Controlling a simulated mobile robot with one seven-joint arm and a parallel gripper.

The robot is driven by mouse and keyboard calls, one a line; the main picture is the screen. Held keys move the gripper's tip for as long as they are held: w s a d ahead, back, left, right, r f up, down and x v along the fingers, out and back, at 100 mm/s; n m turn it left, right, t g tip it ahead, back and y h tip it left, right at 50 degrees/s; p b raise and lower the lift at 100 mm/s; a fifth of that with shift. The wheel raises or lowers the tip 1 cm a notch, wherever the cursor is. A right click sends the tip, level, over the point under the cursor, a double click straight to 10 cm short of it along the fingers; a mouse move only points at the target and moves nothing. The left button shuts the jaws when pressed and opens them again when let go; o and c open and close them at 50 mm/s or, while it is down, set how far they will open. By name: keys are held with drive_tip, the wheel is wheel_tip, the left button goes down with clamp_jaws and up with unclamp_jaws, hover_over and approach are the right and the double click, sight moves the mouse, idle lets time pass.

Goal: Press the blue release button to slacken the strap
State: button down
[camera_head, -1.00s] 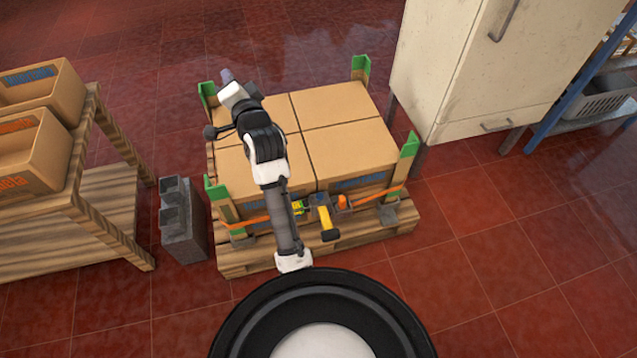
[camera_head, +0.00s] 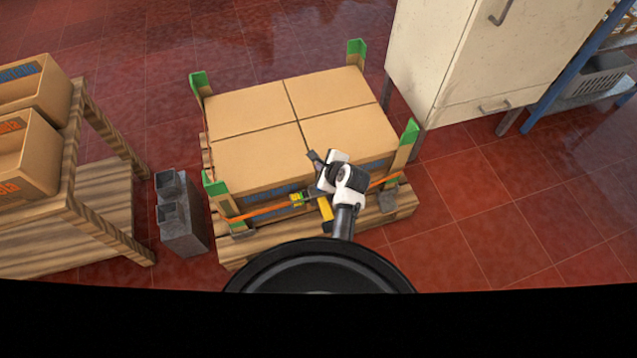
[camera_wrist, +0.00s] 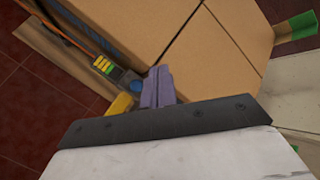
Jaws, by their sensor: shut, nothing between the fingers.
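The blue release button (camera_wrist: 136,86) shows in the wrist view at the end of a dark buckle with a yellow-green label (camera_wrist: 104,65). In the head view the buckle (camera_head: 297,198) sits on the orange strap (camera_head: 262,210) along the front of the boxes; the button cannot be made out there. My gripper (camera_wrist: 157,75) is shut and empty, its fingers just right of the button in the wrist view. Whether they touch it cannot be told. In the head view my gripper (camera_head: 314,157) is over the front edge of the boxes, above and right of the buckle.
The cardboard boxes (camera_head: 262,108) stand on a wooden pallet (camera_head: 262,248) with green-topped corner posts. A yellow lever or handle (camera_head: 325,208) is close to the buckle, partly behind my arm. A grey block (camera_head: 182,232) is at left, a cream cabinet (camera_head: 450,60) at back right.

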drive_tip(key=shift+s+d+f, duration=0.1)
drive_tip(key=shift+f, duration=0.1)
wheel_tip(320, 180, down, 7)
drive_tip(key=b, duration=0.8)
drive_tip(key=shift+r, duration=0.15)
drive_tip(key=shift+f+b, duration=0.4)
drive_tip(key=shift+f, duration=0.6)
idle(1.0)
drive_tip(key=shift+f, duration=0.4)
